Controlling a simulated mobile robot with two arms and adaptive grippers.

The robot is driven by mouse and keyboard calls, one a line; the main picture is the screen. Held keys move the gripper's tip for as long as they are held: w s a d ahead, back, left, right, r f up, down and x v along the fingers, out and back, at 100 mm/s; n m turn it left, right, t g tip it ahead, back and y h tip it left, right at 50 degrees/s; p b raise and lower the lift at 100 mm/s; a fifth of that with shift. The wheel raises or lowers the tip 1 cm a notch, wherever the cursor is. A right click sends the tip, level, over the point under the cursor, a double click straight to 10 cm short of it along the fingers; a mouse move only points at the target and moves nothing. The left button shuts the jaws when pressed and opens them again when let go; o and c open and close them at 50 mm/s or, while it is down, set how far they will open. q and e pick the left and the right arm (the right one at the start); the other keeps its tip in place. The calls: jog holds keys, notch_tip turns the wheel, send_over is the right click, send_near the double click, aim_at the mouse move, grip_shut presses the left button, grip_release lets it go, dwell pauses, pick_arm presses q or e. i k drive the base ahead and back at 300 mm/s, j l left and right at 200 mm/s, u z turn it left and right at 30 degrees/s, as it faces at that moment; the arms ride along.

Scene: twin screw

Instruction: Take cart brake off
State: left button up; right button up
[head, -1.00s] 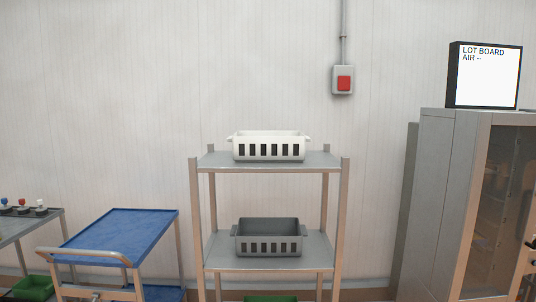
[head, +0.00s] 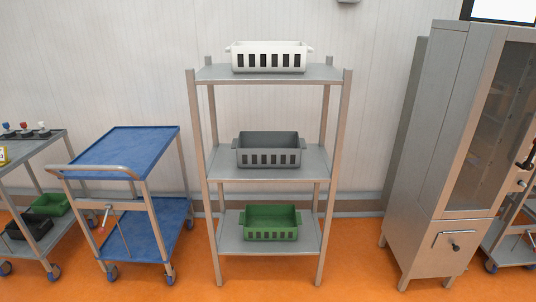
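A cart with blue shelves (head: 125,150) stands left of the middle, with a curved push handle (head: 95,170) on its near left side. Below the handle is a small lever-like fitting (head: 106,215) with a reddish end, and a thin rod hangs beside it. Whether this fitting is the brake, and its setting, is too small to tell. The cart's wheels (head: 113,274) rest on the orange floor. Neither of my grippers is in view.
A shelf rack (head: 268,172) in the middle holds white (head: 268,57), grey (head: 268,150) and green (head: 270,222) baskets. A grey cart (head: 35,150) stands at far left. A metal cabinet (head: 440,150) stands right, with another cart (head: 520,245) partly behind. Orange floor (head: 240,292) in front is clear.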

aim_at(102, 229)
jog(key=u, duration=1.3)
jog(key=i+u, duration=0.25)
jog(key=i, duration=0.2)
jog(key=i+l+u, duration=0.25)
jog(key=i, duration=0.2)
jog(key=i+l+u, duration=0.2)
jog(key=i, duration=0.3)
jog(key=i+l+u, duration=0.25)
jog(key=i, duration=0.15)
